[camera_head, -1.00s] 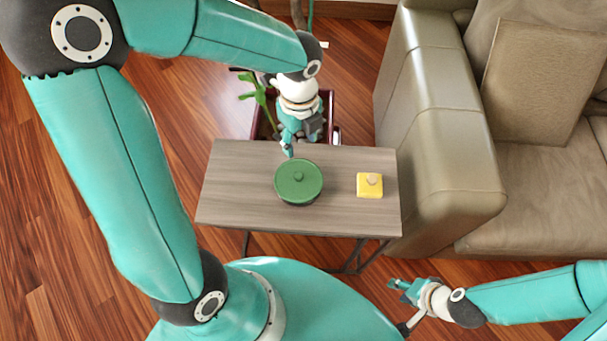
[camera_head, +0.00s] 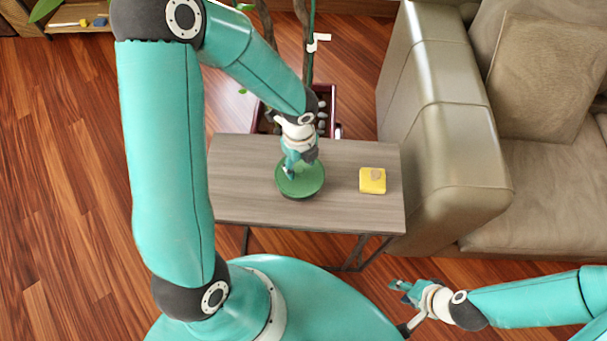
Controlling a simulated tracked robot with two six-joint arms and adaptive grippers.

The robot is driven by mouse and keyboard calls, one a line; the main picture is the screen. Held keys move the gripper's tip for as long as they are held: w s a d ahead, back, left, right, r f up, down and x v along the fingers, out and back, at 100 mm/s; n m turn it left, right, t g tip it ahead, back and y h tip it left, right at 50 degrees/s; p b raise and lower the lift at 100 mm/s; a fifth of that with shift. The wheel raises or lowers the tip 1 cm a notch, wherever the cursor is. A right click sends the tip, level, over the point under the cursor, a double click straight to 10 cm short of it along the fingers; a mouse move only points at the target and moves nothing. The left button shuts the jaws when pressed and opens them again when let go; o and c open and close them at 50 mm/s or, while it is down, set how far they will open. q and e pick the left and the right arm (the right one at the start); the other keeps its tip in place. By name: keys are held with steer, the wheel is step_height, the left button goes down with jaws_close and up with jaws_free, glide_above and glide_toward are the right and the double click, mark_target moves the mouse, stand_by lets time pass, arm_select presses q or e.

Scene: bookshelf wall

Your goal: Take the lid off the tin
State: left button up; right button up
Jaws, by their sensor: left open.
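A round green tin with a green lid (camera_head: 307,184) on top stands on the small grey wooden table (camera_head: 240,205). My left gripper (camera_head: 290,172) is over the back left part of the lid, pointing down, with its fingers open. It hides the lid's knob, and I cannot tell whether the fingers touch the knob. My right gripper (camera_head: 398,288) is low at the lower right, in front of the table and away from the tin; its fingers appear apart, with nothing seen between them.
A yellow block with a tan top (camera_head: 372,181) lies on the table, right of the tin. A sofa (camera_head: 440,130) stands close to the table's right side. A dark red planter (camera_head: 328,112) is behind the table. The table's left part is clear.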

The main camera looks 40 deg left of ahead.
arm_select(q)
steer(key=shift+f, duration=0.55)
steer(key=c, duration=1)
steer(key=shift+r, duration=0.15)
